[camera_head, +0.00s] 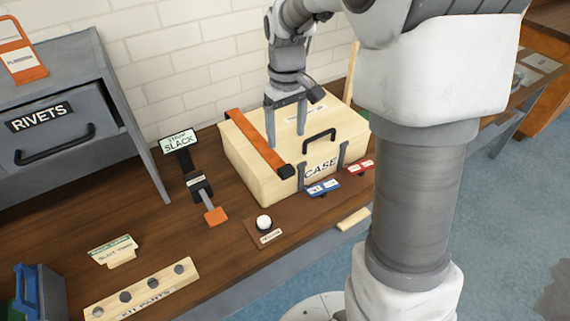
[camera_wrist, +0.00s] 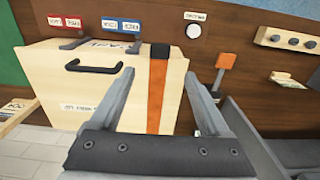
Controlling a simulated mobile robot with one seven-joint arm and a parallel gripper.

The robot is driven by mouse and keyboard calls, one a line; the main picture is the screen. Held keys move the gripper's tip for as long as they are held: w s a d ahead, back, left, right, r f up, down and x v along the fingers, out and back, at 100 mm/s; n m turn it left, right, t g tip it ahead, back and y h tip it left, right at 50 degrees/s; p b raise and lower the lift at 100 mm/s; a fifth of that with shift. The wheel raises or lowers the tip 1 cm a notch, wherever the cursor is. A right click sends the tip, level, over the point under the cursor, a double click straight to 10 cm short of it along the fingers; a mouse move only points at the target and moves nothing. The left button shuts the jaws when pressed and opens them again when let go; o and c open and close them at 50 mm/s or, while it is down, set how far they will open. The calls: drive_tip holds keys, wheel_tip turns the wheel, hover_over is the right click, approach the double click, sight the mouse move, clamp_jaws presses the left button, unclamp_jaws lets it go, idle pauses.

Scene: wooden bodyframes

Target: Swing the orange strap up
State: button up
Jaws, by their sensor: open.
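The orange strap (camera_head: 255,142) lies across the left part of the wooden case (camera_head: 255,185) lid, with a black end piece (camera_head: 286,171) at the front edge. In the wrist view the strap (camera_wrist: 156,98) runs between my two fingers, with its black end (camera_wrist: 159,51) at the top. My gripper (camera_head: 286,142) is open above the case, pointing down, with nothing held. I cannot tell whether a finger touches the strap or lid. The case (camera_wrist: 85,90) has a black handle (camera_head: 319,140) on its lid and appears closed.
A sign reading SLACK (camera_head: 179,142) and an orange-tipped lever (camera_head: 215,214) stand left of the case. A white button (camera_head: 264,222), blue tags (camera_head: 323,187) and red tags (camera_head: 361,167) are in front. A grey RIVETS drawer (camera_head: 60,125) stands at left.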

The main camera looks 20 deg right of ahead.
sight(286, 168)
wheel_tip(286, 168, down, 11)
drive_tip(key=shift+f+b, duration=0.2)
drive_tip(key=shift+b, duration=0.15)
clamp_jaws()
idle(0.3)
idle(1.0)
